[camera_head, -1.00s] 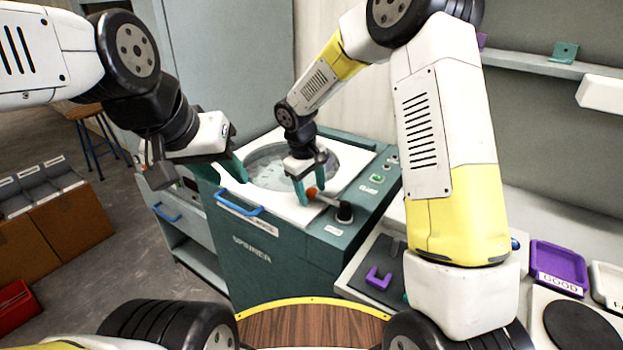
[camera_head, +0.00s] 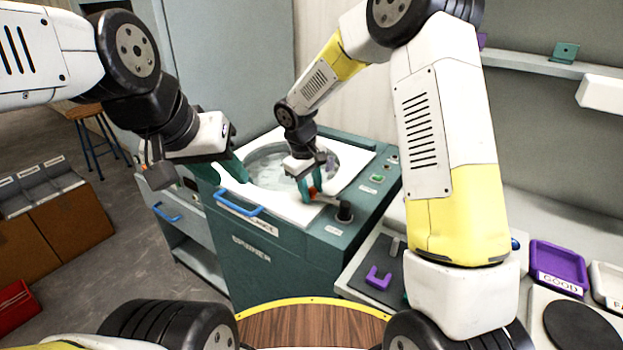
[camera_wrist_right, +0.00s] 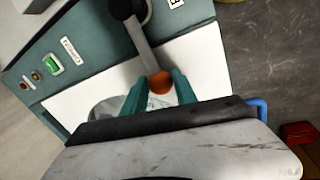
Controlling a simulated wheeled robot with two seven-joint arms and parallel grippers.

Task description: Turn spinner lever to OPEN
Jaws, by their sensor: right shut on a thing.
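The spinner (camera_head: 290,240) is a teal cabinet with a white top and a round open basin (camera_head: 268,165). Its lever is a grey bar (camera_head: 328,199) running from a black hub (camera_head: 344,212) to an orange knob (camera_head: 313,191). The bar (camera_wrist_right: 143,45) and knob (camera_wrist_right: 160,82) also show in the right wrist view. My right gripper (camera_wrist_right: 158,86) is shut on the knob, one teal finger on each side. In the head view, my left gripper (camera_head: 236,168) hangs over the spinner's left edge, apart from the lever. Its finger gap is hidden.
A blue handle (camera_head: 240,209) sticks out from the spinner's front edge. Green button (camera_head: 377,178) and small knobs sit on the panel right of the basin. A purple tray marked GOOD (camera_head: 558,265) lies on the right bench. A wooden round surface (camera_head: 310,325) is in front.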

